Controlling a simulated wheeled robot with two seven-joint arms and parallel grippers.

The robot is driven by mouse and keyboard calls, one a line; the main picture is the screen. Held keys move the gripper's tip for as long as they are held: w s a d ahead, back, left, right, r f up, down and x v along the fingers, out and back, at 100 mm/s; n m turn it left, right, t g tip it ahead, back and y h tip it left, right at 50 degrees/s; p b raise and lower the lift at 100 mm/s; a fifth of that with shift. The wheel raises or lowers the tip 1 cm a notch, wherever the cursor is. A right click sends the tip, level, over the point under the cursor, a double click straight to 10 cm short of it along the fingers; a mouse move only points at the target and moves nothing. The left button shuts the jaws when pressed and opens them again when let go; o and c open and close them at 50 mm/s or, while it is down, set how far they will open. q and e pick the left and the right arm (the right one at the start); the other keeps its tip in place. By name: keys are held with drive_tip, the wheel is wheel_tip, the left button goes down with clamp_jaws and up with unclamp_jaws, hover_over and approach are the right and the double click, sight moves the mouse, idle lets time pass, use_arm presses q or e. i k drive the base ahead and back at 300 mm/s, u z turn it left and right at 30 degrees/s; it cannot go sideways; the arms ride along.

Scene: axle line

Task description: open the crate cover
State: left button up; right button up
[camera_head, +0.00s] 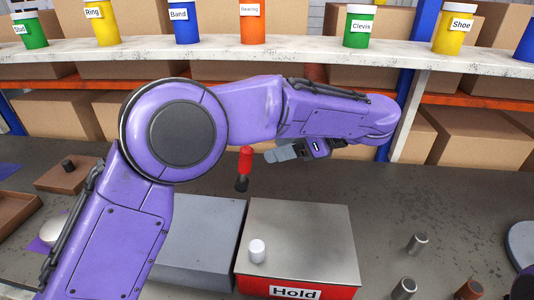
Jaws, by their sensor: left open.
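A crate with a red front labelled "Hold" (250,284) stands on the bench at the lower middle. A flat grey cover (310,235) lies on top of it and looks closed. A small white cylinder (257,250) stands on the cover's front left part. My left arm reaches across the picture, and my left gripper (272,155) is above and behind the crate, pointing left. It is open and clear of the cover. A red and black upright piece (244,168) shows just left of its fingertips; I cannot tell if they touch. My right gripper is not in view.
A grey box (200,240) stands left of the crate, partly behind my arm. Metal cylinders (417,243) stand to the right. A shelf (300,53) with several labelled jars crosses the back, with cardboard boxes below. The bench right of the crate has free room.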

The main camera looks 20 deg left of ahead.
sight(291, 241)
drive_tip(key=k, duration=1.5)
